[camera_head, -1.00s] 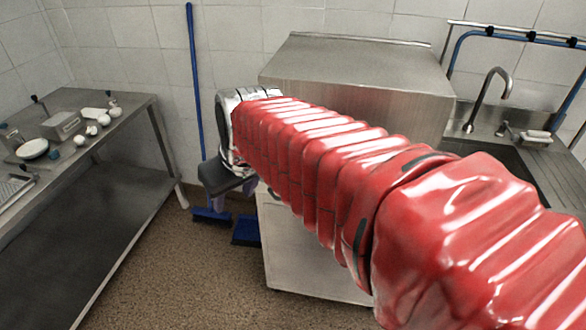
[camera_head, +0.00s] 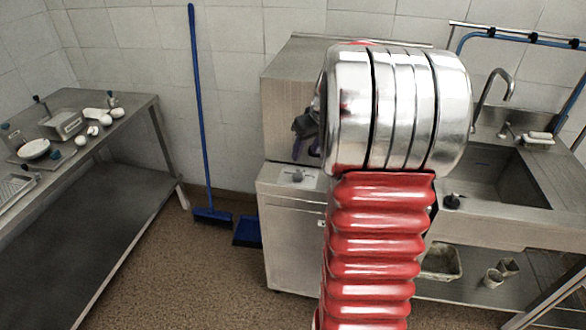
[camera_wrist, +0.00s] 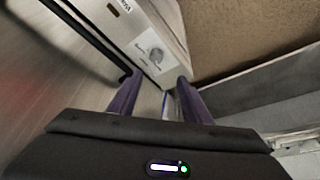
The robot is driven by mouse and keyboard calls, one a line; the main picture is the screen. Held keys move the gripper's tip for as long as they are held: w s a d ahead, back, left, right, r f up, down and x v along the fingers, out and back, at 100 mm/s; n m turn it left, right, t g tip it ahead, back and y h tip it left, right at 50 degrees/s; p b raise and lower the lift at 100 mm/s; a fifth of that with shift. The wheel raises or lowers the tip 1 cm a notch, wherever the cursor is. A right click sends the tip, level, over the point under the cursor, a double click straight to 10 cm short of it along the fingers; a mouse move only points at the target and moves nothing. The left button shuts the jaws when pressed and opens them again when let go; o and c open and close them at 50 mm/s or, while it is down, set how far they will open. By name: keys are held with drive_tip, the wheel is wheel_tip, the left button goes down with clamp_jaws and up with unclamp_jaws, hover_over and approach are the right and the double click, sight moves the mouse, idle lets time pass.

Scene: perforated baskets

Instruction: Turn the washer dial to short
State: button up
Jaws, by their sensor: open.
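The washer (camera_head: 290,225) is a steel cabinet with a tall hood, partly hidden behind my arm. Its dial (camera_head: 297,176) is a small grey knob on the ledge below the hood. In the wrist view the dial (camera_wrist: 155,55) sits on a light label plate, just beyond the fingertips. The label's text and the dial's setting are too small to read. My gripper (camera_head: 312,150) is in front of the hood, above and slightly right of the dial. In the wrist view its purple fingers (camera_wrist: 158,77) are apart with nothing between them.
A steel table (camera_head: 95,160) with dishes and eggs stands at the left. A blue broom (camera_head: 198,110) leans on the wall. A sink (camera_head: 490,180) with a faucet is at the right. Open floor (camera_head: 180,280) lies left of the washer.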

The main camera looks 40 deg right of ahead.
sight(298, 174)
drive_tip(key=shift+d+f, duration=0.25)
drive_tip(key=shift+d, duration=0.3)
drive_tip(key=shift+f, duration=0.1)
drive_tip(key=x, duration=1.3)
drive_tip(key=shift+w+f, duration=0.2)
drive_tip(key=shift+f, duration=0.1)
drive_tip(key=shift+c, duration=0.6)
drive_tip(key=c, duration=0.9)
